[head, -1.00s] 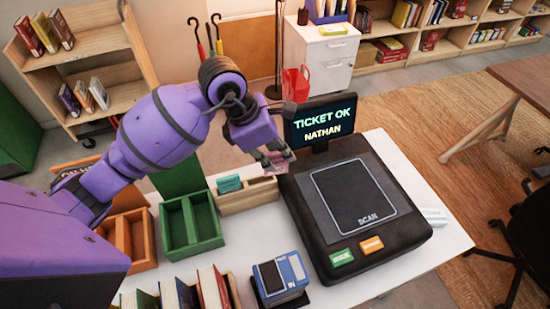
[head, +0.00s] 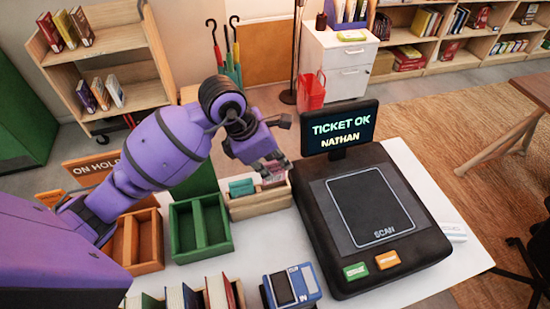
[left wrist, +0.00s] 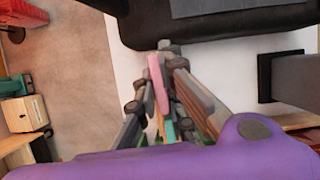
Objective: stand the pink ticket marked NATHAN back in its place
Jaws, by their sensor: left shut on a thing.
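The pink ticket (head: 273,180) is in the jaws of my left gripper (head: 272,164), over the right part of the wooden ticket rack (head: 262,206). In the left wrist view the pink ticket (left wrist: 158,85) stands on edge between the two fingers. I cannot tell whether its lower edge is in a slot or just above it; its lettering cannot be read. Teal tickets (head: 242,187) stand in the rack's left part and show behind the pink one in the wrist view (left wrist: 170,130). The scanner screen (head: 339,128) reads TICKET OK, NATHAN. My right gripper is not in view.
The black scanner (head: 372,212) stands close right of the rack. A green divided tray (head: 200,226) and an orange tray (head: 148,240) stand to its left. Books (head: 218,290) and a blue card stack (head: 291,284) are in front. White table is clear between rack and cards.

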